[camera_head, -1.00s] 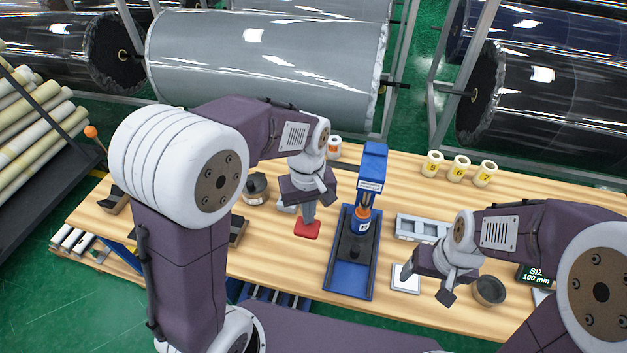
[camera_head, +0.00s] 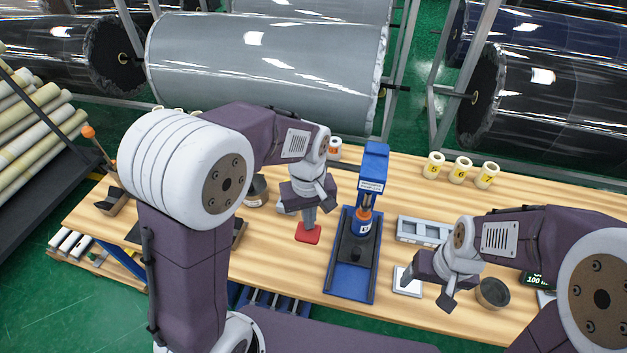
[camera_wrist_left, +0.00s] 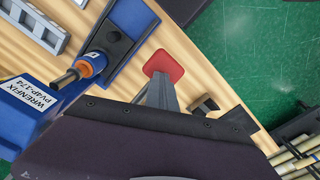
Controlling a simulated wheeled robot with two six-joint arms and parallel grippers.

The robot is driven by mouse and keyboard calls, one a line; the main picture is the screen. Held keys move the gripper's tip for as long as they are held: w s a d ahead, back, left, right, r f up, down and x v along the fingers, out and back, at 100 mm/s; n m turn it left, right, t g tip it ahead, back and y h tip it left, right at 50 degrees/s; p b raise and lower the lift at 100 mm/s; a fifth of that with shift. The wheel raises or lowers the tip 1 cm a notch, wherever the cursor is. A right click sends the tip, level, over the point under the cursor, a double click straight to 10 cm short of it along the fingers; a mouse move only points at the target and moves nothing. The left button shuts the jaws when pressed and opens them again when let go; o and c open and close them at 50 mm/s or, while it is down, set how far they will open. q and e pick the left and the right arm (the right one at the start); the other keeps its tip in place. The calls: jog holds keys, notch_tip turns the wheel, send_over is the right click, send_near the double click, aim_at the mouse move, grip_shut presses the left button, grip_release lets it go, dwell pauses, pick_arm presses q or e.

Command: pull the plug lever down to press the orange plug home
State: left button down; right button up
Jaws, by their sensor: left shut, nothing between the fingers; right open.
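A blue press stand (camera_head: 374,165) with a blue base stands at the middle of the table; its label reads WRENFIX in the left wrist view (camera_wrist_left: 38,105). The orange plug (camera_head: 364,214) sits under the press head, at a blue labelled body (camera_head: 363,227); the plug also shows in the left wrist view (camera_wrist_left: 97,60). I cannot make out clearly which part is the plug lever. My left gripper (camera_head: 308,222) is shut and empty, pointing down at a red pad (camera_head: 308,235) left of the press; contact is unclear. My right gripper (camera_head: 427,285) is open and empty, right of the press.
A grey slotted tray (camera_head: 422,230) and a white plate (camera_head: 406,284) lie right of the press. A dark round cup (camera_head: 492,292) stands near my right gripper. Several cream rolls (camera_head: 460,170) stand at the back right. An orange ball on a stick (camera_head: 88,131) rises at the left.

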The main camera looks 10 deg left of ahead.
pick_arm(q)
jog(key=shift+s+f, duration=0.2)
jog(key=shift+r, duration=0.15)
notch_tip(320, 180, up, 20)
jog(key=p, duration=1.9)
jog(key=shift+w, duration=0.2)
